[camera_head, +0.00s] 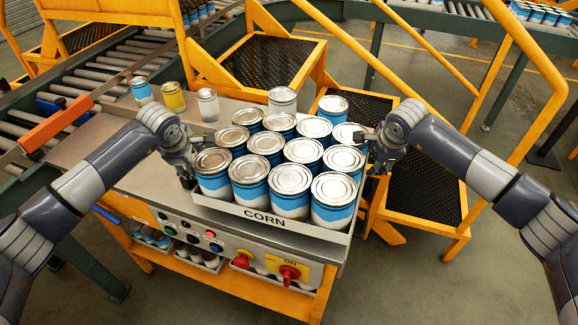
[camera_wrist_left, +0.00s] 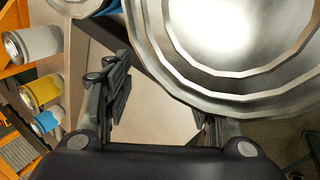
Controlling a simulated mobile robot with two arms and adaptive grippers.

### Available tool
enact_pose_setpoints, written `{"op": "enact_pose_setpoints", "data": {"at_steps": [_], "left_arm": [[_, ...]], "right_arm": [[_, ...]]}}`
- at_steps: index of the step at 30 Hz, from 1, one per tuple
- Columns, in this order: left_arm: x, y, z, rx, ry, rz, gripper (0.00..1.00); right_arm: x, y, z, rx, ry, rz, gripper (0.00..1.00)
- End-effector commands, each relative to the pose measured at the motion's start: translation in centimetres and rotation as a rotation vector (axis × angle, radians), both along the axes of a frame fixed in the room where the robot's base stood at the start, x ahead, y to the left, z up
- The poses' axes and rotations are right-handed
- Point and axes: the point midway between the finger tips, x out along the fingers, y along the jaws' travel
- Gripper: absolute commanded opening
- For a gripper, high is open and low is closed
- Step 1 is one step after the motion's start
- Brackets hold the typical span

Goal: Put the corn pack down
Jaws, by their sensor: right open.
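The corn pack is a light tray marked CORN (camera_head: 265,217) full of blue-and-white cans with silver lids. It sits level at the front right of the metal worktable (camera_head: 130,172) and appears to rest on it. My left gripper (camera_head: 188,165) is at the pack's left side, with its fingers apart. In the left wrist view, the left gripper (camera_wrist_left: 160,105) shows a pale surface between its fingers and a large can lid (camera_wrist_left: 235,40) close beside them. My right gripper (camera_head: 371,148) is open at the pack's right side, its fingertips partly hidden by cans.
A blue-and-white can (camera_head: 141,91), a yellow can (camera_head: 173,98) and a white can (camera_head: 208,106) stand behind left. A control panel (camera_head: 215,238) with buttons and red switches is below the front edge. A roller conveyor (camera_head: 105,75) is left; yellow-railed steps (camera_head: 268,62) are behind.

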Motion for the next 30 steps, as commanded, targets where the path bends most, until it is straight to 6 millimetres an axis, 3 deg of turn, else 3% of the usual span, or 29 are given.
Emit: {"op": "enact_pose_setpoints", "data": {"at_steps": [1,18,23,29,30], "left_arm": [[0.2,-1.9,0.3,-0.03,-0.015,-0.022,0.5],[0.2,-1.9,-2.1,-0.03,-0.016,-0.022,0.5],[0.0,-1.5,-2.3,-0.028,-0.006,-0.021,0.5],[0.0,0.4,-2.2,-0.027,-0.008,-0.018,0.5],[0.0,0.9,-2.2,-0.026,-0.007,-0.018,0.58]], "right_arm": [[0.1,2.3,0.3,0.031,-0.016,0.041,0.5],[0.1,2.3,-2.1,0.031,-0.016,0.041,0.5],[-0.1,2.0,-2.3,0.028,-0.007,0.039,0.5],[0.0,0.2,-2.1,0.029,-0.01,0.035,0.5],[0.0,-0.3,-2.1,0.029,-0.01,0.033,0.5]]}}
